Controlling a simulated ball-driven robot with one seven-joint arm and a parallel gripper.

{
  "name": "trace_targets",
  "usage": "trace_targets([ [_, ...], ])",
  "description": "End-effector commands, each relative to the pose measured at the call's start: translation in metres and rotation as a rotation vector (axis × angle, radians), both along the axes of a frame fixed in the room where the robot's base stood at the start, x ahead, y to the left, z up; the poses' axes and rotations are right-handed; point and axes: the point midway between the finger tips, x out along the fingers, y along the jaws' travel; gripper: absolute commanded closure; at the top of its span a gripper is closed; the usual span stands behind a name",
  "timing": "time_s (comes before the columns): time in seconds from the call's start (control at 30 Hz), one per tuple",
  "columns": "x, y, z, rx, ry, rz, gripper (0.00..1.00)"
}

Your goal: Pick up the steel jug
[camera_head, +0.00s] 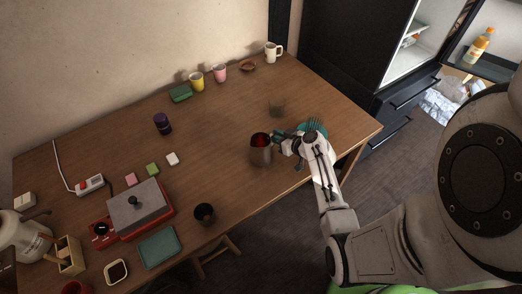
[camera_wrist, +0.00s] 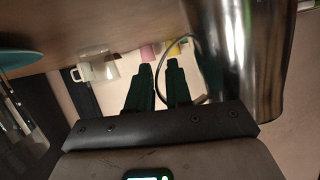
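The steel jug (camera_head: 260,155) stands on the wooden table near its front edge, right of the middle, with a reddish look inside its mouth. In the wrist view the shiny jug body (camera_wrist: 248,55) fills the upper right, and its thin loop handle (camera_wrist: 159,62) reaches left toward the fingers. My gripper (camera_head: 279,138) is right beside the jug on its right side. In the wrist view my gripper (camera_wrist: 161,75) has two dark fingers apart, with part of the handle loop showing in the gap. Whether the fingers touch the handle I cannot tell.
A teal item (camera_head: 320,129) is partly hidden behind my arm. A clear glass (camera_head: 277,106) stands behind the jug. A white mug (camera_head: 273,51), pink cup (camera_head: 220,73) and yellow cup (camera_head: 196,81) stand at the back. A dark cup (camera_head: 205,213) stands front left.

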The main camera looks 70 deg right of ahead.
Motion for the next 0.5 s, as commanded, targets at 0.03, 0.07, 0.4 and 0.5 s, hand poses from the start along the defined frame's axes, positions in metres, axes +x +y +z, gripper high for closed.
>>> trace_targets([
  [0.03, 0.0, 0.0001, 0.0, 0.0, 0.0, 0.0, 0.86],
  [0.07, -0.0001, 0.0, 0.0, 0.0, 0.0, 0.0, 0.89],
  [0.4, 0.0, 0.0, 0.0002, 0.0, 0.0, 0.0, 1.0],
  [0.5, 0.0, -0.0002, 0.0005, 0.0, -0.001, 0.0, 1.0],
])
